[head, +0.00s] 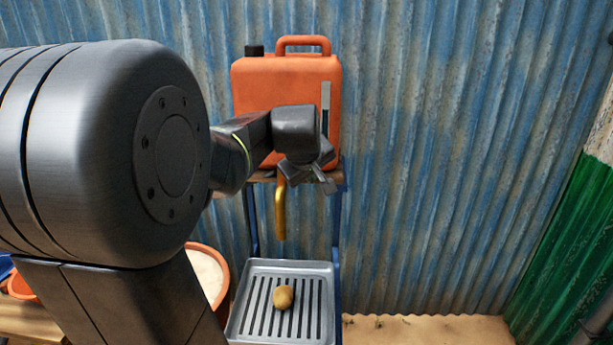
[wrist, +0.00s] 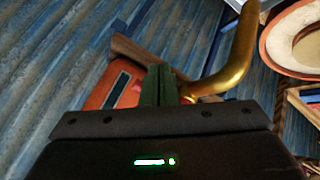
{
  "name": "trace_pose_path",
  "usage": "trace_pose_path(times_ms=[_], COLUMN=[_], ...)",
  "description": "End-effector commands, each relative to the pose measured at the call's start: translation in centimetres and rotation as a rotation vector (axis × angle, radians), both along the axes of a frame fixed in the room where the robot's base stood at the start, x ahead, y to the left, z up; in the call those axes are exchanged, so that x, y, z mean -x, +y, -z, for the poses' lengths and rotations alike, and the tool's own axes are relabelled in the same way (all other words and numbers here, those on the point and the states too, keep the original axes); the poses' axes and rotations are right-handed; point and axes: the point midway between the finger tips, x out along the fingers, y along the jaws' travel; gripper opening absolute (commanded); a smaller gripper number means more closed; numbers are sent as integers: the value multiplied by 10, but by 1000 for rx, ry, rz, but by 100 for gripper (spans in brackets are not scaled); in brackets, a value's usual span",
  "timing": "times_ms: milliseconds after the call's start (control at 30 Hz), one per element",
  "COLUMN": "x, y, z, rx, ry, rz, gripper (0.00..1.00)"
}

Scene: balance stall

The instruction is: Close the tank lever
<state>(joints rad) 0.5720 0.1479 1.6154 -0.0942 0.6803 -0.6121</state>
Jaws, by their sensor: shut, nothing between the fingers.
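The orange tank (head: 286,80) stands on a shelf against the wall, with a dark cap and a top handle. Its brass spout (head: 281,212) points down below the shelf. The spout is large in the wrist view (wrist: 236,62), just right of the fingers. My gripper (head: 318,178) is in front of the tank's lower part, near the spout's top; its shut, empty fingers also show in the wrist view (wrist: 158,84). The lever is not clearly seen; my gripper hides that area in the head view. A small reddish bit beside the fingers may be part of it.
A grey slotted tray (head: 243,318) with a small brown potato-like object (head: 284,297) lies below the spout. An orange-rimmed tub (head: 222,266) with pale contents stands left of it. A blue corrugated wall (head: 440,150) closes the back. The sandy ground at right is clear.

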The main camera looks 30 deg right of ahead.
Motion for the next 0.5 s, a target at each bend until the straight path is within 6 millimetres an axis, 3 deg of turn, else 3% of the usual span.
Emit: trace_pose_path(times_ms=[500], x=[55], y=[-8], z=[-65], rx=[-2], ry=[-1], rz=[2], gripper=[0])
